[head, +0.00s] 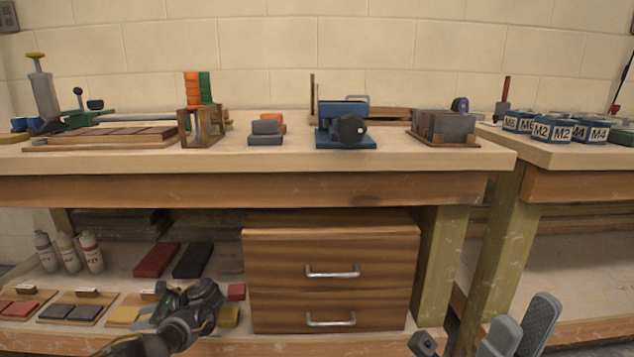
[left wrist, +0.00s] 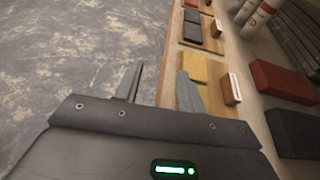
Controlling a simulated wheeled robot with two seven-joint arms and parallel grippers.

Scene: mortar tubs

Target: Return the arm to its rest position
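My left gripper (head: 152,306) comes in low at the left in the head view, in front of the bottom shelf. In the left wrist view its two grey fingers (left wrist: 160,82) stand apart with nothing held between them. One finger overlaps the wooden tray with a yellow block (left wrist: 193,68); I cannot tell whether they touch. My right gripper (head: 520,325) shows at the bottom right of the head view. Its two grey pads are apart and nothing shows between them. The rest of the right arm is mostly out of view.
The bottom shelf (head: 122,278) holds bottles (head: 67,252), a red block (head: 157,260), a black block (head: 193,260) and small trays with coloured blocks. A wooden drawer unit (head: 332,291) stands right of my left gripper. The workbench top (head: 345,160) overhangs above.

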